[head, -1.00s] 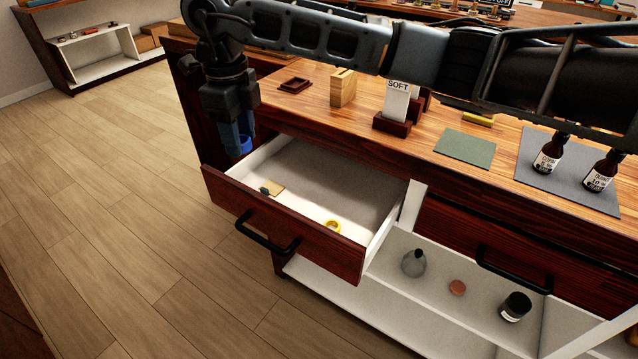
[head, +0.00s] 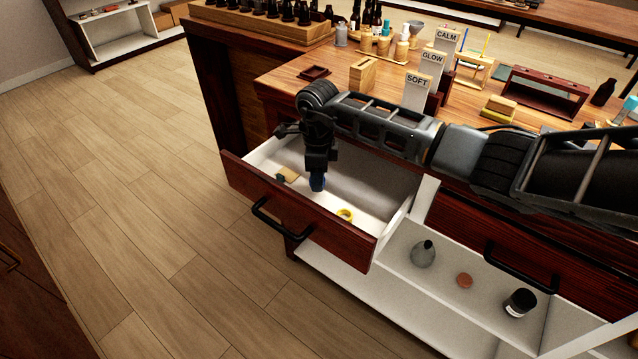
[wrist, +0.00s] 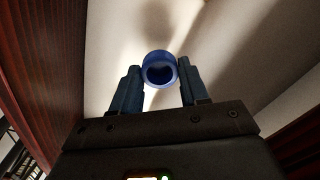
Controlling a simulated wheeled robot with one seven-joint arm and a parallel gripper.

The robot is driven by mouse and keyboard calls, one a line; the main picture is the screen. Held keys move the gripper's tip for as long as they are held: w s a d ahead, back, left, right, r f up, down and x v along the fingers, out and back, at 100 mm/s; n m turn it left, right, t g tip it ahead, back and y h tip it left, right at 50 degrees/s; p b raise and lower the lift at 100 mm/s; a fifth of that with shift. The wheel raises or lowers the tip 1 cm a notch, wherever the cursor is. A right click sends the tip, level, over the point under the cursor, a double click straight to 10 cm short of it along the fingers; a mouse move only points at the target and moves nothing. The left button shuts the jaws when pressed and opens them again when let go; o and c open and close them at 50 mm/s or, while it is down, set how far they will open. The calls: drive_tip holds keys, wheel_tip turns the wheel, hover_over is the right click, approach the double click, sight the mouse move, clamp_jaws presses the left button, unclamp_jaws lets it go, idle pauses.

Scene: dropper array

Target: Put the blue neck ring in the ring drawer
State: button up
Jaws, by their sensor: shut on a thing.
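The blue neck ring (wrist: 160,68) is held between the two fingertips of my gripper (wrist: 160,86) in the wrist view. In the head view my gripper (head: 317,182) points down into the open drawer (head: 372,190), over its white floor. The ring is hard to tell from the blue fingers there. The drawer has a dark red front with a black handle. A yellow ring (head: 345,215) lies on the drawer floor near the front. Whether the blue ring touches the floor cannot be told.
A small wooden block (head: 287,175) lies in the drawer's left part. The counter above carries card holders and bottles. Floor at left is clear.

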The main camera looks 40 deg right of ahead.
sight(318, 194)
drive_tip(key=shift+f, duration=1.75)
drive_tip(key=shift+f, duration=0.15)
drive_tip(key=o, duration=1.2)
drive_tip(key=shift+c, duration=0.2)
wheel_tip(318, 194, up, 12)
